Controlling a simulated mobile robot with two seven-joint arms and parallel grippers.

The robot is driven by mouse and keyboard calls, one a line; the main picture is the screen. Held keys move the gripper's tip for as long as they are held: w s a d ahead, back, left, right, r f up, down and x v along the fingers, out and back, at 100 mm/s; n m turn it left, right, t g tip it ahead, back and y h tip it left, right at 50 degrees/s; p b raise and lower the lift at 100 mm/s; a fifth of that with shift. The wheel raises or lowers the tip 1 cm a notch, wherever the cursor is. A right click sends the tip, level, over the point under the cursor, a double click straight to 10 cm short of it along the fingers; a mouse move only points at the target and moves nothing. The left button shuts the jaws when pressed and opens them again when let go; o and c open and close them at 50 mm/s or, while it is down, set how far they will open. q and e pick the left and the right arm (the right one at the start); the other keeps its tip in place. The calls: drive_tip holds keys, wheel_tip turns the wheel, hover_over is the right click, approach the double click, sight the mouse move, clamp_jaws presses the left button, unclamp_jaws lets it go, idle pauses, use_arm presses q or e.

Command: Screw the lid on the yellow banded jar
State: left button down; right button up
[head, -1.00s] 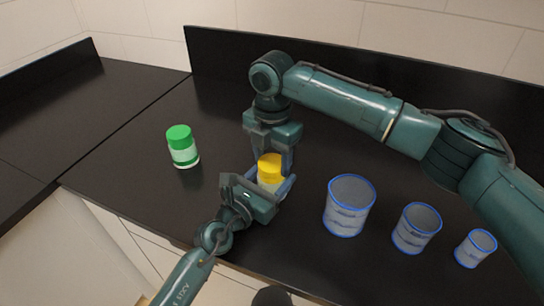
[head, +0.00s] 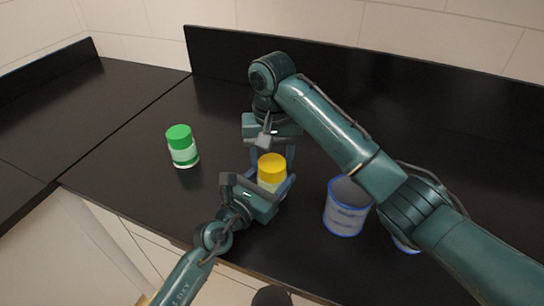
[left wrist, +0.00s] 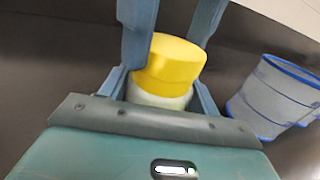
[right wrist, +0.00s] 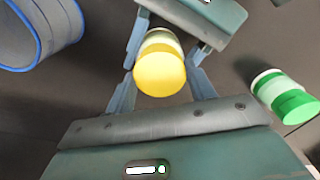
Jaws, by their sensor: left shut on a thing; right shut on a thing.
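The jar (head: 268,187) with its yellow lid (head: 272,167) stands upright near the counter's front edge. The lid sits on top of the jar, and a pale strip of jar shows below it in the left wrist view (left wrist: 158,97). My left gripper (head: 267,190) is shut around the jar's body from the front left. My right gripper (head: 272,160) reaches down from above and is shut on the yellow lid, which also shows between its fingers in the right wrist view (right wrist: 160,75).
A green-lidded jar (head: 182,148) stands to the left, apart from both grippers. A blue-rimmed grey cup (head: 345,212) stands to the right, with another (head: 404,246) mostly hidden behind my right arm. A black upstand runs along the back.

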drive_tip(key=o, duration=1.1)
drive_tip(key=shift+r, duration=2.25)
drive_tip(key=n, duration=0.1)
drive_tip(key=r+n, duration=0.1)
drive_tip(key=n, duration=0.1)
drive_tip(key=shift+a, duration=0.1)
drive_tip(key=n, duration=0.2)
drive_tip(key=r+n, duration=0.1)
drive_tip(key=n, duration=0.1)
drive_tip(key=shift+w+a+n, duration=0.1)
drive_tip(key=shift+n, duration=0.3)
drive_tip(key=n, duration=0.4)
drive_tip(key=shift+r+n, duration=0.3)
drive_tip(key=shift+r, duration=0.1)
drive_tip(key=n, duration=0.4)
drive_tip(key=shift+d+r+n, duration=0.2)
drive_tip(key=shift+r+n, duration=0.1)
